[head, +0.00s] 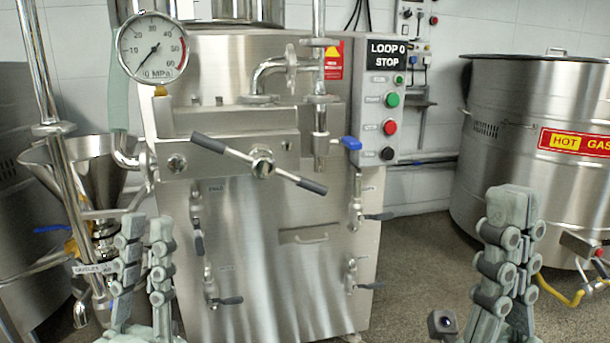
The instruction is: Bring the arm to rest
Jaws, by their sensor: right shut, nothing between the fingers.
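My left gripper (146,225) stands upright at the lower left, in front of the steel machine (270,220) and the funnel. Its two fingers are apart with a gap between them, and nothing shows in it. My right gripper (509,202) stands upright at the lower right, in front of the floor and beside the large drum. Its fingers are together with nothing between them. Both grippers appear clear of the machine. The arms behind the grippers are mostly out of view.
A two-ended handle (225,147) sticks out from the machine's front, with several small valves below. A pressure gauge (152,48), a button panel (391,115) and a steel funnel (90,165) surround it. A drum labelled HOT (500,130) stands right. Floor (425,270) between is clear.

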